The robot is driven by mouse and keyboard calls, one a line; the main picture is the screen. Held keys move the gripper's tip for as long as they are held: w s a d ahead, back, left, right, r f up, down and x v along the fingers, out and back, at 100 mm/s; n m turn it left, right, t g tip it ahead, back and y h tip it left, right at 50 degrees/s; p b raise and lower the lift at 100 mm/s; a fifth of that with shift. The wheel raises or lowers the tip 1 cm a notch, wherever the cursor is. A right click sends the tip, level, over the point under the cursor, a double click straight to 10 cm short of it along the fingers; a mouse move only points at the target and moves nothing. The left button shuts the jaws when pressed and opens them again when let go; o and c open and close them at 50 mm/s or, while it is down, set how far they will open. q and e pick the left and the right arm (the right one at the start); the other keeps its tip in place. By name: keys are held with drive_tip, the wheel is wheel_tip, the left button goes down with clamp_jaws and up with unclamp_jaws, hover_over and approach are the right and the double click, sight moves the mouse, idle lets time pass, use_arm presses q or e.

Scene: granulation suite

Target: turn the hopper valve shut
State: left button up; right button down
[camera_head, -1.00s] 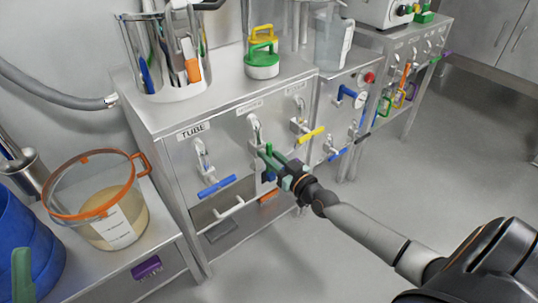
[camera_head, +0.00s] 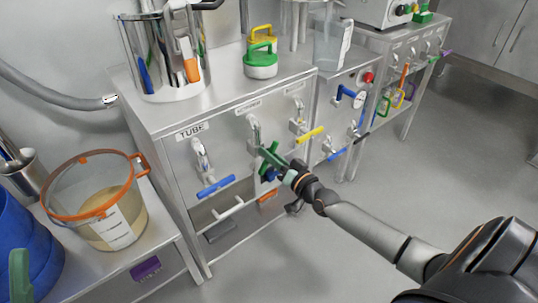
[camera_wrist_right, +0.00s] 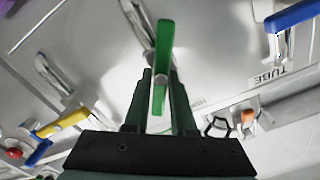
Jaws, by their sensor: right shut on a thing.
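The hopper valve has a bright green lever handle (camera_wrist_right: 163,45) on a metal stem at the steel cabinet front, next to the valve labelled TUBE. My right gripper (camera_wrist_right: 160,74) has its two dark green fingers on either side of this handle and is shut on it. In the wrist view the handle's far end sticks out past the fingertips. In the head view my right gripper (camera_head: 271,160) is at the middle valve and partly hides the handle. My left gripper is not in view.
A blue-handled valve (camera_head: 215,187) is to the left and a yellow-handled valve (camera_head: 310,135) close to the right. A clear orange-rimmed bucket (camera_head: 118,232) stands at left. The floor at right is clear.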

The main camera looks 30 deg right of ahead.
drive_tip(key=m, duration=0.4)
drive_tip(key=m+b, duration=0.1)
drive_tip(key=shift+d+f+m, duration=0.15)
drive_tip(key=shift+f+m, duration=0.15)
drive_tip(key=shift+m, duration=0.1)
drive_tip(key=m, duration=0.2)
drive_tip(key=m+b, duration=0.1)
drive_tip(key=m, duration=0.2)
drive_tip(key=shift+f+m, duration=0.2)
drive_tip(key=shift+m, duration=0.1)
drive_tip(key=shift+b, duration=0.3)
drive_tip(key=c, duration=0.8)
unclamp_jaws()
drive_tip(key=shift+d, duration=0.1)
drive_tip(key=shift+o, duration=0.2)
drive_tip(key=shift+s, duration=0.1)
drive_tip(key=s+p, duration=0.2)
drive_tip(key=s, duration=1)
drive_tip(key=shift+s+d, duration=0.15)
drive_tip(key=shift+d, duration=0.3)
